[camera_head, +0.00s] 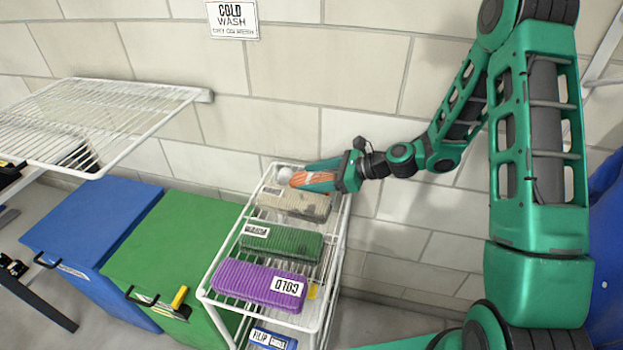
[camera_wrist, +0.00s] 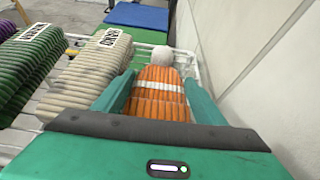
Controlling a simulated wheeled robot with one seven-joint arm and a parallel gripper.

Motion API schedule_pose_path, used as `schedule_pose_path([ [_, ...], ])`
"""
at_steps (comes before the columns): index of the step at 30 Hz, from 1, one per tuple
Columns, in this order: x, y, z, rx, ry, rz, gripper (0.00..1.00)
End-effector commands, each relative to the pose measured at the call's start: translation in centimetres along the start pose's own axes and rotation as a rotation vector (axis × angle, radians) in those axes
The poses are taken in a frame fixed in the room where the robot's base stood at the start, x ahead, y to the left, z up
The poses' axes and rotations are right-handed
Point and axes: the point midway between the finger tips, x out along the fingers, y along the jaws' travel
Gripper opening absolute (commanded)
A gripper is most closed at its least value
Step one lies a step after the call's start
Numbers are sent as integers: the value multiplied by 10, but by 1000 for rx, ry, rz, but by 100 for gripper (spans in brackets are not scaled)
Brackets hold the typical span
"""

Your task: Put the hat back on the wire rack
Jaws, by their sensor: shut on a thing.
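The hat is an orange ribbed knit with a pale stripe and a whitish pompom; it shows in the wrist view (camera_wrist: 158,92) between the two green fingers. In the head view the hat (camera_head: 299,179) is partly covered by my gripper (camera_head: 305,176), with the pompom pointing left. My gripper is shut on the hat; it also shows in the wrist view (camera_wrist: 158,97). The hat is over the far end of the white wire rack (camera_head: 331,252), beside the beige folded knit. I cannot tell whether the hat touches the wires.
On the rack lie a beige knit (camera_head: 295,202), a green knit (camera_head: 281,242) and a purple knit (camera_head: 259,284). A green bin (camera_head: 175,250) and a blue bin (camera_head: 90,235) stand left. A white wire shelf (camera_head: 110,110) is mounted above them. The block wall (camera_head: 400,215) is close behind.

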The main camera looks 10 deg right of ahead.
Motion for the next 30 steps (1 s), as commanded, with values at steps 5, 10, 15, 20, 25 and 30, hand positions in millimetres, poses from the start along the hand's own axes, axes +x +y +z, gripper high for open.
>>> schedule_pose_path([
  [5, 0, 1, -3, 3, 6, 1, 67],
  [10, 0, 1, -2, 3, 5, 1, 76],
  [15, -1, 0, -2, 3, 4, 1, 76],
  [20, -13, 0, -2, 4, 5, -2, 76],
  [25, -44, -1, -1, 3, 3, -4, 76],
  [30, -78, -1, -1, 2, 3, -4, 76],
])
